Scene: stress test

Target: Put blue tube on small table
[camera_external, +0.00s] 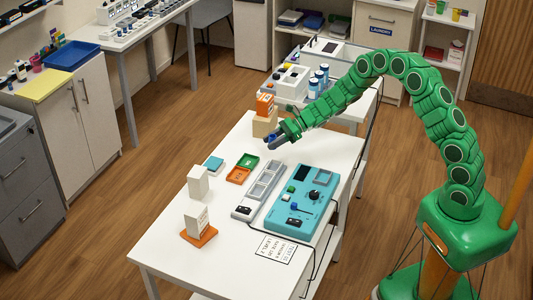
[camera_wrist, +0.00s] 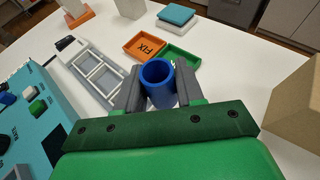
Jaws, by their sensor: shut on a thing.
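My gripper (camera_external: 277,141) is shut on a blue tube (camera_wrist: 157,70); in the wrist view the tube stands between its two grey fingers (camera_wrist: 158,88), open end showing. In the external view the tube is small and mostly hidden by the fingers, above the far part of a white table (camera_external: 165,246). I cannot tell whether its bottom touches the table. A second, lower-looking white table (camera_external: 357,101) stands behind, with blue-white bottles and a tray on it. Which table is the small one is unclear.
Left of my gripper are green (camera_external: 248,161) and orange (camera_external: 238,175) trays. A teal control box (camera_external: 300,201) and grey panel (camera_external: 262,183) lie nearer the front. A cardboard block (camera_external: 264,127) with an orange box on top stands right behind the gripper.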

